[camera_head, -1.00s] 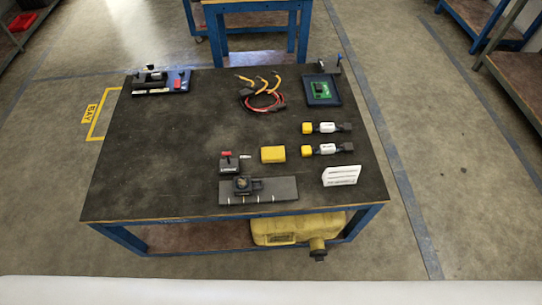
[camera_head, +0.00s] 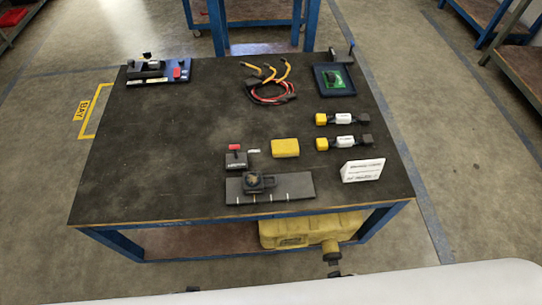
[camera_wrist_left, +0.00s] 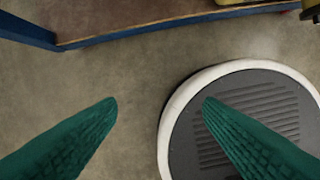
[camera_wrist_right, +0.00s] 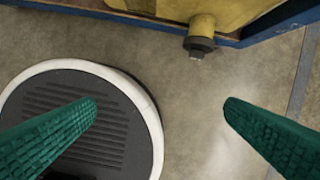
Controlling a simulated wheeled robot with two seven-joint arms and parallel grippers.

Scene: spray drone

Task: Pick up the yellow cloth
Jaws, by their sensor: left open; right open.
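The yellow cloth (camera_head: 285,148) looks like a small folded yellow block. It lies on the dark tabletop (camera_head: 150,150), right of a small black block with a red top and left of the lower yellow-ended part. My left gripper (camera_wrist_left: 160,105) is open and empty in the left wrist view, over the floor in front of the table. My right gripper (camera_wrist_right: 160,105) is open and empty in the right wrist view, also over the floor. Neither gripper shows in the head view, and the cloth shows in neither wrist view.
Near the cloth are a grey plate with a black fixture (camera_head: 300,186), a red-topped block (camera_head: 236,160), a white sign (camera_head: 362,170) and two yellow-ended parts (camera_head: 342,118). Cables (camera_head: 270,90) lie behind. A yellow tank (camera_head: 300,232) sits below.

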